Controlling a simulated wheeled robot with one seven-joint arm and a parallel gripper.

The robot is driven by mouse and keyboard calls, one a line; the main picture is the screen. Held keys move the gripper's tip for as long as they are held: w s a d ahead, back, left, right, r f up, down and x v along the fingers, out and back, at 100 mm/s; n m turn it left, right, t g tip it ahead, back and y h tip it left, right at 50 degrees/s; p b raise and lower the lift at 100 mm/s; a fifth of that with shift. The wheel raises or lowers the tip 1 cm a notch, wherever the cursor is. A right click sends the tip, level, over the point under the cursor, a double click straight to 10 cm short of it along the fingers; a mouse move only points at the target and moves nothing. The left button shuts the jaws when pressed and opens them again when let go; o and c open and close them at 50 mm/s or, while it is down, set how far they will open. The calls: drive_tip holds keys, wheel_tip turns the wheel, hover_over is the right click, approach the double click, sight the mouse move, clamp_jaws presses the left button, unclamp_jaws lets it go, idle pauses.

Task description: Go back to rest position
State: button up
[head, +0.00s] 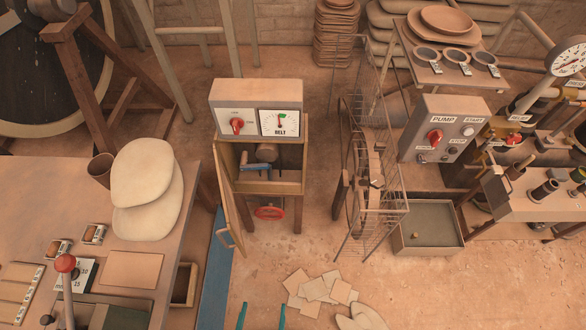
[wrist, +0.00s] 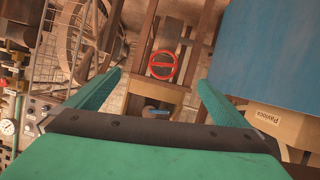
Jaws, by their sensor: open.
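My gripper (head: 262,316) shows at the bottom edge of the head view, with only its two green fingertips visible. In the wrist view my gripper (wrist: 160,88) has its green fingers spread wide apart, with nothing between the tips. It is open and empty. Beyond the fingers in the wrist view is the belt stand with a red handwheel (wrist: 163,65). In the head view the same red handwheel (head: 269,213) sits low on the belt stand, well away from my fingertips. The rest of my arm is out of the head view.
The BELT control box (head: 259,109) tops a wooden cabinet whose door (head: 230,205) stands open. A wire basket frame (head: 375,170) and a shallow tray (head: 427,228) stand right of it. A workbench (head: 120,220) fills the left. Flat tiles (head: 320,288) lie on the floor.

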drive_tip(key=d+r, duration=0.3)
drive_tip(key=r, duration=0.9)
drive_tip(key=s+d+r+t, duration=0.1)
drive_tip(key=d+r, duration=0.3)
drive_tip(key=r, duration=0.8)
drive_tip(key=s+d+r+y, duration=0.1)
drive_tip(key=d+r, duration=0.2)
drive_tip(key=r, duration=0.9)
drive_tip(key=shift+d+r+m+t, duration=0.25)
drive_tip(key=shift+r+m+t, duration=0.05)
drive_tip(key=shift+r, duration=0.05)
drive_tip(key=shift+a+f, duration=0.1)
